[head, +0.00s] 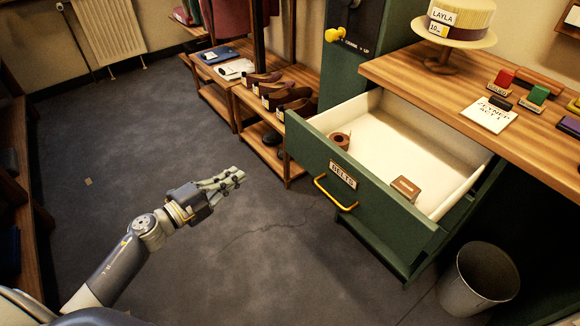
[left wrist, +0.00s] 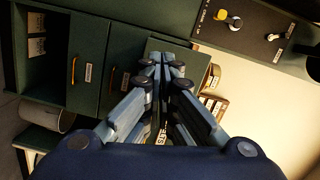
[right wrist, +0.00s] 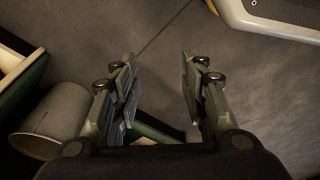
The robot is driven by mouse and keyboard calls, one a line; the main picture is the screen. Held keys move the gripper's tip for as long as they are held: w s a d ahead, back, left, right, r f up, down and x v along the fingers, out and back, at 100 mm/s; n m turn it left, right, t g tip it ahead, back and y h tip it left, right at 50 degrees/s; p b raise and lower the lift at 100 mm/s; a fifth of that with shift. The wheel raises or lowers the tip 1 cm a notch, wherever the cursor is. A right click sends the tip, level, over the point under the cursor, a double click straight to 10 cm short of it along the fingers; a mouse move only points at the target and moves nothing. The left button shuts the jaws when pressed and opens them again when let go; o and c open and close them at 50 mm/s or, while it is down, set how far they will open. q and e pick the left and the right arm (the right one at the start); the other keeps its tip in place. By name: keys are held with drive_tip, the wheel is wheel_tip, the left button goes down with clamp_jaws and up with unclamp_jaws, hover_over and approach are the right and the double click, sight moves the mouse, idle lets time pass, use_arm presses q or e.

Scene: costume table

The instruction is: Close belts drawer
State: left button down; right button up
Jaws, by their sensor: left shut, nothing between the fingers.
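The green belts drawer (head: 388,207) stands pulled out from the cabinet below the wooden counter in the head view. Its front has a "BELTS" label (head: 343,175) and a yellow bar handle (head: 335,194). A rolled brown belt (head: 340,141) and a brown item (head: 405,188) lie inside on the pale drawer bottom. My left gripper (head: 241,176) is shut and empty, apart from the drawer front and to its left; its closed fingers (left wrist: 162,60) partly cover the drawer in the left wrist view. My right gripper (right wrist: 158,62) is open and empty, above the floor.
A grey waste bin (head: 479,280) stands on the floor right of the drawer. A wooden shoe rack (head: 289,158) stands left of the cabinet. The counter (head: 430,87) holds a hat on a stand, stamps and a card.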

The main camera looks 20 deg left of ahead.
use_arm(q)
drive_tip(key=d+r+m+g+h+b, duration=0.1)
drive_tip(key=d+r+m+h+b, duration=0.1)
drive_tip(key=d+r+m, duration=0.15)
approach(297, 146)
drive_tip(key=shift+m, duration=0.25)
drive_tip(key=x, duration=0.5)
drive_tip(key=shift+w+d, duration=0.15)
drive_tip(key=shift+w, duration=0.25)
drive_tip(key=shift+w+d, duration=0.2)
drive_tip(key=shift+w, duration=0.1)
drive_tip(key=shift+w+d+f, duration=0.1)
drive_tip(key=shift+w+d, duration=0.05)
drive_tip(key=shift+w, duration=0.05)
use_arm(e)
drive_tip(key=shift+w+a+r, duration=0.1)
drive_tip(key=shift+w+r, duration=0.2)
drive_tip(key=shift+w, duration=0.6)
drive_tip(key=shift+s+f, duration=0.1)
drive_tip(key=shift+s, duration=0.1)
drive_tip(key=shift+s, duration=0.1)
